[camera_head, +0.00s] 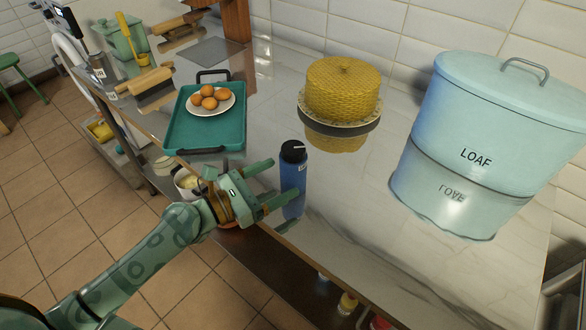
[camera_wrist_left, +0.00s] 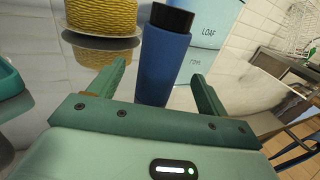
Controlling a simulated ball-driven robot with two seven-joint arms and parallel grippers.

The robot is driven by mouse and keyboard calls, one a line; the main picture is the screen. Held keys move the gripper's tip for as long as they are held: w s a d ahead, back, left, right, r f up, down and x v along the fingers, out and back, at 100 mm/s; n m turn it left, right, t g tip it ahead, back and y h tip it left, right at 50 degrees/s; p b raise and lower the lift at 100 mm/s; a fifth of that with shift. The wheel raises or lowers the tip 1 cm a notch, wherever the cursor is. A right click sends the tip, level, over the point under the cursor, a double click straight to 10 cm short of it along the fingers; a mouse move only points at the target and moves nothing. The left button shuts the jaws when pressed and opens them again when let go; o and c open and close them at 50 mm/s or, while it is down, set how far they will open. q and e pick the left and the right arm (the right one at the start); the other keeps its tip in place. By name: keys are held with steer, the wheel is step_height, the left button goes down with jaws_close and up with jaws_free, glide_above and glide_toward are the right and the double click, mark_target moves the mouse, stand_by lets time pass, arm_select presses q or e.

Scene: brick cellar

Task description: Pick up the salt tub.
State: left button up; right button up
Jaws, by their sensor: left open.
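The salt tub appears to be the blue cylinder with a black lid (camera_head: 293,172), standing upright on the shiny marble worktop near its front edge. Its small label is too small to read. My left gripper (camera_head: 283,179) is open at the tub, one finger to each side as seen. In the left wrist view the tub (camera_wrist_left: 162,62) rises between the two open fingers (camera_wrist_left: 158,72), and its base is partly hidden by my gripper body. I cannot tell whether a finger touches it. My right gripper is not in view.
A teal tray (camera_head: 178,130) with a plate of brown eggs (camera_head: 211,99) lies left of the tub. A yellow woven-looking cake (camera_head: 343,90) on a stand is behind it. A large pale blue LOAF bin (camera_head: 480,125) stands right. The worktop (camera_head: 370,215) between is clear.

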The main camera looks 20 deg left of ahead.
mark_target(301, 164)
arm_select(q)
steer(key=shift+x, duration=0.9)
steer(key=x, duration=0.2)
steer(key=r+p+x, duration=0.1)
steer(key=x, duration=0.1)
steer(key=shift+w+d, duration=0.15)
steer(key=shift+w, duration=0.1)
steer(key=shift+w+d+f, duration=0.1)
steer(key=shift+w+d, duration=0.15)
steer(key=c, duration=1.2)
steer(key=shift+c, duration=0.2)
